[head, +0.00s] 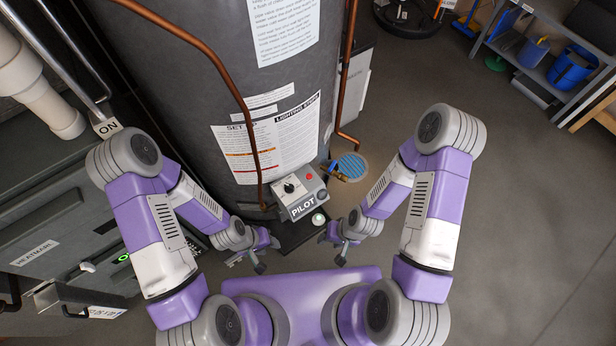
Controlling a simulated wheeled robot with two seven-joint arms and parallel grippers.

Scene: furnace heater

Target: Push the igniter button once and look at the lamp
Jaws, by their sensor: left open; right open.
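A grey control box (299,192) labelled PILOT sits low on the front of the dark grey tank. A small red button (309,177) and a black knob (289,187) are on its top face. A small round pale-green disc (318,219), which looks like the lamp, is just below the box. Whether it is lit I cannot tell. My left gripper (247,263) is open and empty, below and left of the box. My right gripper (332,249) is open and empty, below and right of the box. Neither touches the button.
The tank (205,60) carries paper labels. Copper pipes (344,75) run down its front and side. A dark cabinet (60,220) stands at the left. A blue round grate (352,166) lies right of the box.

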